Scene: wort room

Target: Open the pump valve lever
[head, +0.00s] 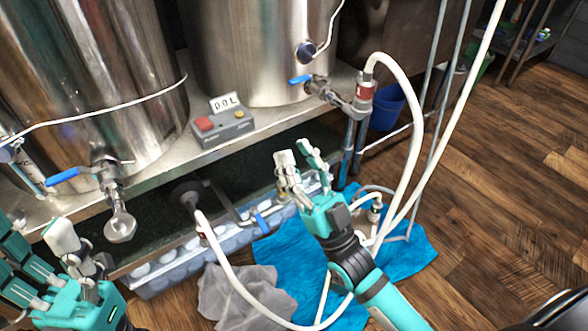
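A small blue lever (261,223) shows low down by the pump piping, in front of the long bin under the steel shelf. I take it to be the pump valve lever. My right gripper (298,160) is to the right of and above this lever in the picture, with its fingers pointing up and apart. It is empty, and I cannot tell how far it is from the lever in depth. My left gripper (40,238) is at the lower left with its fingers spread and nothing between them.
Two steel kettles stand on the shelf, with blue-handled valves (62,177) and (300,80). A control box (222,125) sits between them. White hoses (409,130) loop around my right arm. A grey cloth (235,297) and blue towel (405,255) lie on the floor. Open floor is at right.

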